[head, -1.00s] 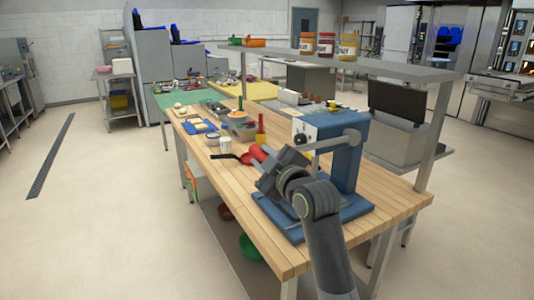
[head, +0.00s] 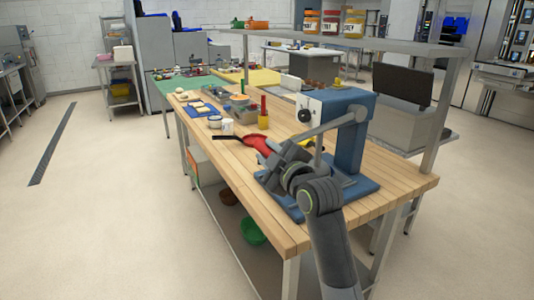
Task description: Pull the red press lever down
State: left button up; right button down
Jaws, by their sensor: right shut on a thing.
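The blue press (head: 350,150) stands on the wooden table, with a white front panel and a dark round knob. Its lever (head: 335,124) shows as a grey arm sloping down to the left from a pivot at the press's right side. My right gripper (head: 270,162) is at the low outer end of this arm, left of the press, shut on the lever. The gripper hides most of the lever's grip. Red shows just beyond the fingers, where I cannot clearly part the grip from a red pan. My left gripper is not in view.
The red pan (head: 254,142) with a black handle lies just beyond the gripper. A white cup (head: 227,127), a bottle and containers stand farther back. The table's front left is clear.

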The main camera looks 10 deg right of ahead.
jog(key=c, duration=1.2)
grip_release()
jog(key=shift+d+f, duration=0.2)
jog(key=shift+f, duration=0.45)
jog(key=shift+c, duration=0.2)
jog(key=shift+o, duration=0.6)
jog(key=shift+w, duration=0.1)
jog(key=shift+d, duration=0.1)
jog(key=shift+s+d+f, duration=0.15)
jog(key=shift+s+d, duration=0.05)
jog(key=shift+s, duration=0.4)
jog(key=b+v, duration=0.1)
jog(key=v, duration=1.5)
jog(key=shift+r, duration=0.6)
jog(key=shift+s, duration=0.1)
